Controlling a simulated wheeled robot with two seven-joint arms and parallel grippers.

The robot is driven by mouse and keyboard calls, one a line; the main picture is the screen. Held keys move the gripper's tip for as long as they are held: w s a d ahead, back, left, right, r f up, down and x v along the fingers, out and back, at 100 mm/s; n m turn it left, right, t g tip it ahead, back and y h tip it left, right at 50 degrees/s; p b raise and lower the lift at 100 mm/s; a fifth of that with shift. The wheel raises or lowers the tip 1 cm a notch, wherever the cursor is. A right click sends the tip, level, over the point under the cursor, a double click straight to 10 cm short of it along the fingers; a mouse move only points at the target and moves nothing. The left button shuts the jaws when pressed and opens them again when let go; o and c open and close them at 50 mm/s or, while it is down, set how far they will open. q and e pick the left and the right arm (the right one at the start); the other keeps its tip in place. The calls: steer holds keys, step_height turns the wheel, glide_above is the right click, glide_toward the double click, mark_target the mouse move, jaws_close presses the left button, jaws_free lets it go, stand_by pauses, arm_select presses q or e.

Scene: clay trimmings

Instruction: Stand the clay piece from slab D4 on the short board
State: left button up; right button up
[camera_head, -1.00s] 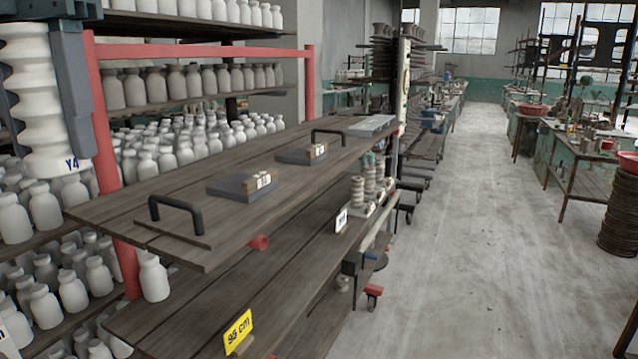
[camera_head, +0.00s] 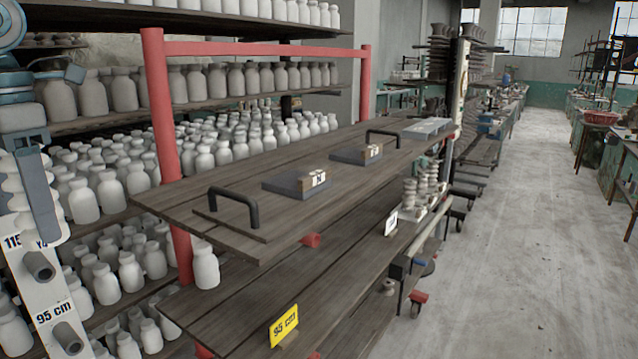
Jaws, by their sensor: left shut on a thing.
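My left gripper (camera_head: 40,205) is at the left edge, shut on a white ribbed clay piece (camera_head: 12,203). A grey finger crosses in front of the piece, and the other finger is hidden or out of frame. A partly covered tag near the piece's lower end reads Y4 in the earlier view, not D4. The piece is held roughly upright, clear of the rack. I cannot tell for certain which board is the short one. My right gripper is not in view.
A white post (camera_head: 50,290) marked 115 and 95 cm, with round pegs, stands below the gripper. Red posts (camera_head: 160,110) and shelves of white bottles (camera_head: 85,200) stand behind. The aisle is clear.

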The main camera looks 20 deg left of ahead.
arm_select(q)
steer(key=f, duration=0.2)
steer(key=a+f+m, duration=0.1)
steer(key=f, duration=0.1)
steer(key=a+f+m, duration=0.1)
steer(key=f, duration=0.1)
steer(key=shift+s+a, duration=0.15)
steer(key=shift+s, duration=0.05)
steer(key=w+d+f+m, duration=0.25)
steer(key=f+m, duration=0.35)
steer(key=f, duration=0.4)
steer(key=w+d+f+m, duration=0.2)
steer(key=d+f+m, duration=0.25)
steer(key=f, duration=0.55)
steer(key=w+d+f+m, duration=0.2)
steer(key=d+f+m, duration=0.1)
steer(key=d+m, duration=0.3)
steer(key=w+d+f+m, duration=0.1)
steer(key=d+f+m, duration=0.2)
steer(key=d+m, duration=0.4)
steer(key=w+d+f+m, duration=0.2)
steer(key=d+m, duration=0.5)
steer(key=d, duration=0.5)
steer(key=shift+w+d+f, duration=0.15)
steer(key=shift+w+f, duration=0.2)
steer(key=shift+f, duration=0.45)
steer(key=shift+m, duration=0.25)
steer(key=s+f, duration=0.4)
steer(key=f, duration=1.1)
